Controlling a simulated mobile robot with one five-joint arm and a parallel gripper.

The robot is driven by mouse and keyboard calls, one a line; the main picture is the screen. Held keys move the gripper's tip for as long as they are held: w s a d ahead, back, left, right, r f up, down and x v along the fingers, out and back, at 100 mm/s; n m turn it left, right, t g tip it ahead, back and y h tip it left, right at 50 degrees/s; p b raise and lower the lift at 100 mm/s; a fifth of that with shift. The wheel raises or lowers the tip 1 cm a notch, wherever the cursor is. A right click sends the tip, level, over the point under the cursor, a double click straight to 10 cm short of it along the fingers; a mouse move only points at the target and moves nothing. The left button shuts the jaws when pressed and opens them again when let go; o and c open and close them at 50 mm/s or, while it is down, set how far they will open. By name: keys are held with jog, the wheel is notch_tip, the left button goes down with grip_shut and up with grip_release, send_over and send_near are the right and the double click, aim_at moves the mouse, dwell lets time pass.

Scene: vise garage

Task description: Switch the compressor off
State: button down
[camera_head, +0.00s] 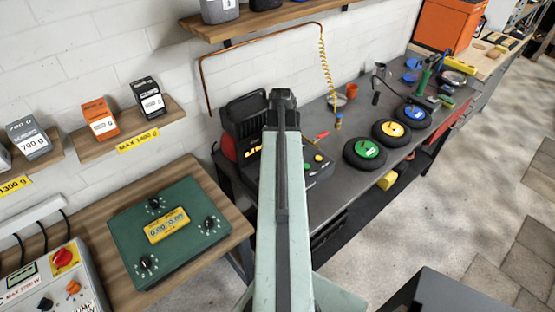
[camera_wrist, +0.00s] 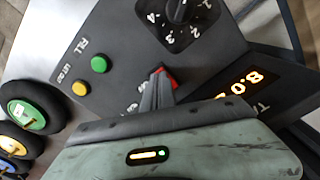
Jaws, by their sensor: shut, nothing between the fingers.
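The compressor (camera_head: 245,115) is a dark unit with a red part, at the back left of the grey bench, partly hidden behind my arm. Its dark control panel (camera_wrist: 120,45) fills much of the wrist view. A red switch (camera_wrist: 173,79) sits on the panel, partly covered by my fingertips, so I cannot tell its position. My gripper (camera_wrist: 158,82) is shut and empty, its tips right at the switch; whether they touch it I cannot tell. In the head view my gripper (camera_head: 283,98) shows end-on.
The panel has a green button (camera_wrist: 99,65), a yellow button (camera_wrist: 80,88), a numbered black knob (camera_wrist: 180,10) and a lit orange display (camera_wrist: 240,83). Wheels with coloured hubs (camera_head: 365,152) lie right of the panel. A green device (camera_head: 168,232) stands on the wooden table at left.

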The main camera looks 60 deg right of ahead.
jog(key=shift+f+b, duration=0.3)
jog(key=shift+f, duration=0.05)
jog(key=shift+r, duration=0.1)
notch_tip(320, 180, up, 7)
jog(key=p, duration=0.7)
jog(key=shift+s, duration=0.1)
dwell(0.3)
